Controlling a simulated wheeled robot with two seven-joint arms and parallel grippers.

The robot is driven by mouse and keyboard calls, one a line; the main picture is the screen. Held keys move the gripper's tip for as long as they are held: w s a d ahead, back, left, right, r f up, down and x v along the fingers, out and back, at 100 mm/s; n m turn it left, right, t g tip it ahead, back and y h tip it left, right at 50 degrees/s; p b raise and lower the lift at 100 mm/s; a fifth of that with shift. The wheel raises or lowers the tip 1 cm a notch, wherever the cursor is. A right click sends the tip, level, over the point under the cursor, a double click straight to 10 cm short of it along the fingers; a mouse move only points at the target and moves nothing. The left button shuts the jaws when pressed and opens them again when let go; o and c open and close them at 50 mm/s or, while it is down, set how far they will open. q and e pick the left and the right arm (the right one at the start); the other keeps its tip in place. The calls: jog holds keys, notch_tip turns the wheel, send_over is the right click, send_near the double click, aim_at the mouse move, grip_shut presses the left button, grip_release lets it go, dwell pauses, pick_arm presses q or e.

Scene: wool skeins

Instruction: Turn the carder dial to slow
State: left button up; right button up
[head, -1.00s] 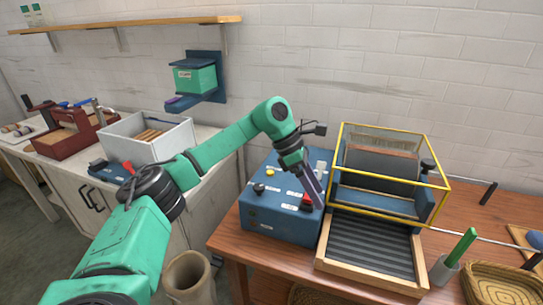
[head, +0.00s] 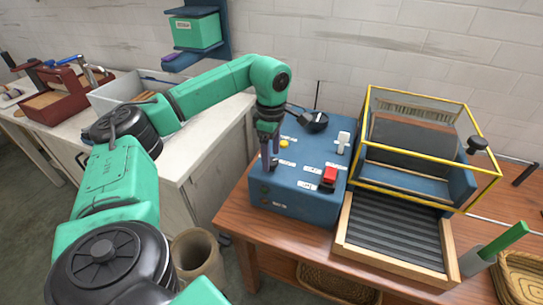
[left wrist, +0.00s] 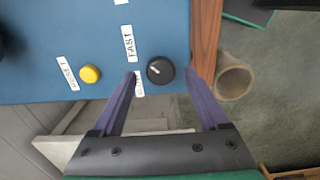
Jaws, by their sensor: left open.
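The blue control box (head: 300,205) stands on the wooden bench. Its black dial (left wrist: 160,70) shows in the left wrist view, with a white pointer mark turned toward the picture's left. A FAST label (left wrist: 129,43) sits beside it, and a second label (left wrist: 139,84) is partly covered by a finger. My left gripper (left wrist: 160,74) is open, its two purple fingers on either side of the dial; I cannot tell whether they touch it. In the head view my left gripper (head: 269,159) points down at the box's left part and mostly hides the dial. My right gripper is not in view.
A yellow button (left wrist: 90,74), a red switch (head: 329,176), a white lever (head: 343,142) and a black knob (head: 317,122) are on the box. The yellow-framed carder (head: 424,179) stands to its right. A bin (head: 196,262) stands on the floor below.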

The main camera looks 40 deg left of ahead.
pick_arm(q)
jog(key=shift+d+f, duration=0.1)
jog(key=shift+f, duration=0.4)
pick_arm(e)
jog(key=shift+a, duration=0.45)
pick_arm(q)
grip_shut()
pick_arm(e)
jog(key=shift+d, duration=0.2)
pick_arm(q)
jog(key=shift+n, duration=0.3)
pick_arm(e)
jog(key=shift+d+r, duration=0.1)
pick_arm(q)
jog(key=shift+r+n+p, duration=0.1)
jog(key=shift+n+p, duration=0.4)
jog(key=shift+n, duration=0.6)
jog(key=n+p, duration=0.1)
jog(key=n, duration=0.5)
jog(key=shift+p, duration=0.35)
jog(key=n+p, duration=0.1)
jog(key=n, duration=0.4)
jog(key=shift+r, duration=0.1)
jog(key=shift+w+n+p, duration=0.1)
jog(key=shift+n+p, duration=0.3)
jog(key=shift+n, duration=1.7)
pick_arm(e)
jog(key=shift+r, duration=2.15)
